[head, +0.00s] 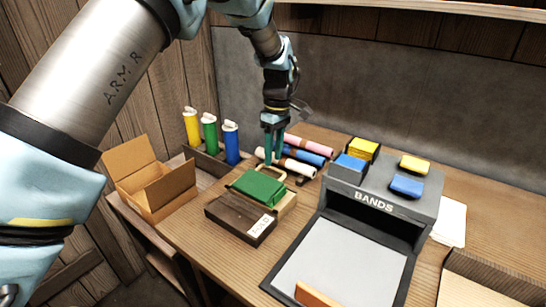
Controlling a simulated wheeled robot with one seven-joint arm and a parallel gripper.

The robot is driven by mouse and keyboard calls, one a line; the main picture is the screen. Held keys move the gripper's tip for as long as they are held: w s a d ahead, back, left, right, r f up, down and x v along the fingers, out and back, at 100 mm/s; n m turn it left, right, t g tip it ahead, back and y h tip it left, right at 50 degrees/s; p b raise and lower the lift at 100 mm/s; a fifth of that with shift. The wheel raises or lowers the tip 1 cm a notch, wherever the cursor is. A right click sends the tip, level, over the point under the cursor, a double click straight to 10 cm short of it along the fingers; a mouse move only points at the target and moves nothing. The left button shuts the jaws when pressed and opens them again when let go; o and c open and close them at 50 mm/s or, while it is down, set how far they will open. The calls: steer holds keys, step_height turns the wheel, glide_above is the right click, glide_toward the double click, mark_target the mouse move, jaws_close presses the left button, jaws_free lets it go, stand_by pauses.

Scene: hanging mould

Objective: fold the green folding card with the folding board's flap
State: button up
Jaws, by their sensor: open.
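The green folding card (259,187) lies on a small light-wood board (287,204), which I take to be the folding board. A pale wooden loop (270,171) stands at the board's back edge; I cannot tell whether it belongs to the flap. My gripper (273,158) points down just behind the card, its two teal fingers apart around or in front of the loop. Nothing shows clearly between them. I cannot tell whether the fingers touch the loop.
A dark wooden block with a white label (241,219) sits in front of the card. Coloured rolls (304,153) lie behind. Bottles (209,133) and an open carton (155,180) stand left. A grey "BANDS" stand (373,206) with yellow and blue packs stands right, behind a grey tray (345,262).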

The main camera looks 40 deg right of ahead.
steer(key=shift+a+f, duration=0.15)
steer(key=shift+f, duration=0.95)
jaws_close()
stand_by(0.7)
